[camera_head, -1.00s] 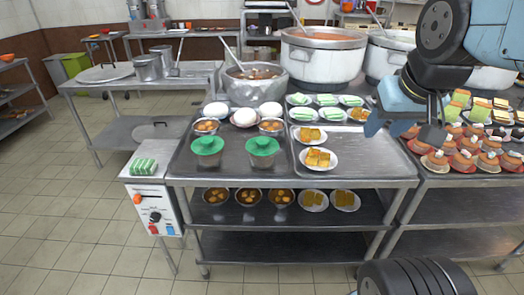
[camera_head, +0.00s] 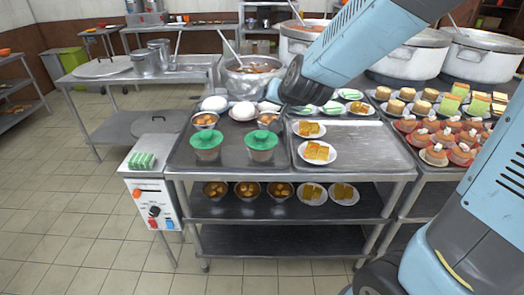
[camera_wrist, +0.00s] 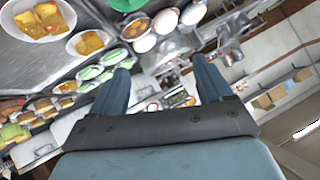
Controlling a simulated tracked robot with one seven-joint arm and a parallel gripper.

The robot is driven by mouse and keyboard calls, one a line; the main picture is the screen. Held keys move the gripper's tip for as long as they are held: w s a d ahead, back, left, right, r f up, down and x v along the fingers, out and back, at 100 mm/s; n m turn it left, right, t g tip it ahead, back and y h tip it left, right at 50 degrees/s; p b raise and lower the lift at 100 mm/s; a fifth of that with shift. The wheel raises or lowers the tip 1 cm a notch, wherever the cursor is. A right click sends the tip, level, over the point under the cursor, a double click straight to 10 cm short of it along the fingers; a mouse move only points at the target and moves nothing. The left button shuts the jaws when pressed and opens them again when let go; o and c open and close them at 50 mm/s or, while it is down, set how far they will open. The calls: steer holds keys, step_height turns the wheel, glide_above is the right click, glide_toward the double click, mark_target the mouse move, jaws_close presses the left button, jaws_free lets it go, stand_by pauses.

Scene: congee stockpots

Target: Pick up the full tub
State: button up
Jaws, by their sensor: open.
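Two tubs with green lids stand side by side at the front left of the steel cart top, a left tub (camera_head: 207,150) and a right tub (camera_head: 261,151). Their bodies look greyish, and I cannot tell from here which one is full. A green lid (camera_wrist: 127,4) is cut off by the top edge of the wrist view. My gripper (camera_wrist: 161,68) is open with nothing between its fingers. In the head view my arm reaches in from the right, above the back of the cart behind the tubs; the fingers cannot be made out there.
Bowls of food (camera_head: 205,119), white round items (camera_head: 214,103) and plates of yellow cake (camera_head: 318,152) crowd around the tubs. Large stockpots (camera_head: 412,58) stand behind. A control box (camera_head: 153,207) is at the left. The front right tray (camera_head: 365,150) has bare room.

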steer(key=w+a+f+m+t+h, duration=0.1)
steer(key=w+a+f+h, duration=0.1)
steer(key=w+a+f, duration=0.3)
steer(key=t+h, duration=0.6)
glide_toward(259, 138)
steer(key=x, duration=0.5)
steer(key=shift+w+d+r, duration=0.1)
steer(key=shift+d+r, duration=0.05)
steer(key=shift+r, duration=0.05)
steer(key=shift+f+x, duration=0.15)
steer(key=shift+x, duration=1.2)
steer(key=shift+f+x, duration=0.15)
steer(key=shift+x, duration=1.25)
jaws_close()
